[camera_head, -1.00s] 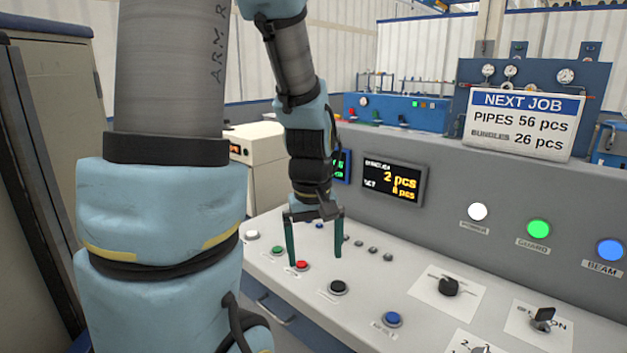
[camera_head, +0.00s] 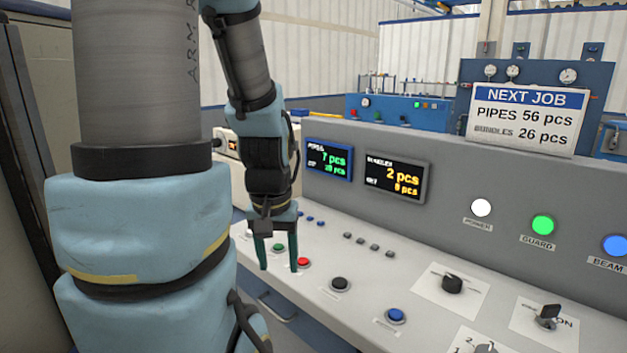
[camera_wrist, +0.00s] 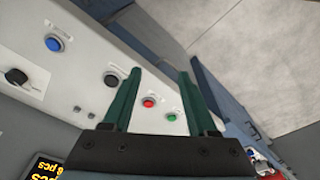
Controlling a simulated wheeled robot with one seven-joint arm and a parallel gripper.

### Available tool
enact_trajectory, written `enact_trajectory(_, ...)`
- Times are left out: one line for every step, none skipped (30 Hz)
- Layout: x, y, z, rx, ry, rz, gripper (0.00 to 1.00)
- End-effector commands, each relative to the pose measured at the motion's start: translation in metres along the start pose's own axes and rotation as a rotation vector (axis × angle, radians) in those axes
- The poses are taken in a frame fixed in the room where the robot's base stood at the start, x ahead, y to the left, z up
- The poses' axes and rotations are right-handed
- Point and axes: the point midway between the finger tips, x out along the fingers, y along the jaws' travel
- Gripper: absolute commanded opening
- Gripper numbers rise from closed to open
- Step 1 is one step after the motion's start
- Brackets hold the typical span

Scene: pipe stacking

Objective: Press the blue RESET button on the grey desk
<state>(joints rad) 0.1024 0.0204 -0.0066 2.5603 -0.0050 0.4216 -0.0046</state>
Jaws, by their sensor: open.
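The blue RESET button (camera_head: 395,316) sits on the sloped panel of the grey desk (camera_head: 340,310), right of a black button (camera_head: 340,284). It also shows at the upper left of the wrist view (camera_wrist: 54,43). My gripper (camera_head: 279,268) is open and empty, its green fingers pointing down. It is left of the blue button, above the panel near the red button (camera_head: 303,263) and green button (camera_head: 278,247). In the wrist view both these buttons show between the fingers (camera_wrist: 160,75). The fingers appear apart from the blue button.
A black knob (camera_head: 452,284) and a selector switch (camera_head: 548,314) stand right of the blue button. Two displays (camera_head: 395,178) and lit lamps (camera_head: 543,225) are on the upright panel behind. A drawer handle (camera_head: 277,308) is on the desk front. Bare floor (camera_wrist: 250,50) lies beyond the desk edge.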

Motion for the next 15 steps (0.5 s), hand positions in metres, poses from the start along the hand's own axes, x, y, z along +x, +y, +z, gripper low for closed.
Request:
enact_trajectory(0.0, 0.0, -0.0001, 0.0, 0.0, 0.0, 0.52)
enact_trajectory(0.0, 0.0, -0.0001, 0.0, 0.0, 0.0, 0.48)
enact_trajectory(0.0, 0.0, -0.0001, 0.0, 0.0, 0.0, 0.44)
enact_trajectory(0.0, 0.0, -0.0001, 0.0, 0.0, 0.0, 0.4)
enact_trajectory(0.0, 0.0, -0.0001, 0.0, 0.0, 0.0, 0.37)
enact_trajectory(0.0, 0.0001, -0.0001, 0.0, 0.0, 0.0, 0.33)
enact_trajectory(0.0, 0.0001, -0.0001, 0.0, 0.0, 0.0, 0.29)
enact_trajectory(0.0, 0.0001, -0.0001, 0.0, 0.0, 0.0, 0.26)
enact_trajectory(0.0, 0.0001, -0.0001, 0.0, 0.0, 0.0, 0.21)
enact_trajectory(0.0, 0.0001, -0.0001, 0.0, 0.0, 0.0, 0.18)
enact_trajectory(0.0, 0.0001, -0.0001, 0.0, 0.0, 0.0, 0.14)
enact_trajectory(0.0, 0.0001, -0.0001, 0.0, 0.0, 0.0, 0.1)
enact_trajectory(0.0, 0.0001, -0.0001, 0.0, 0.0, 0.0, 0.07)
enact_trajectory(0.0, 0.0001, -0.0001, 0.0, 0.0, 0.0, 0.03)
enact_trajectory(0.0, 0.0001, -0.0001, 0.0, 0.0, 0.0, 0.0)
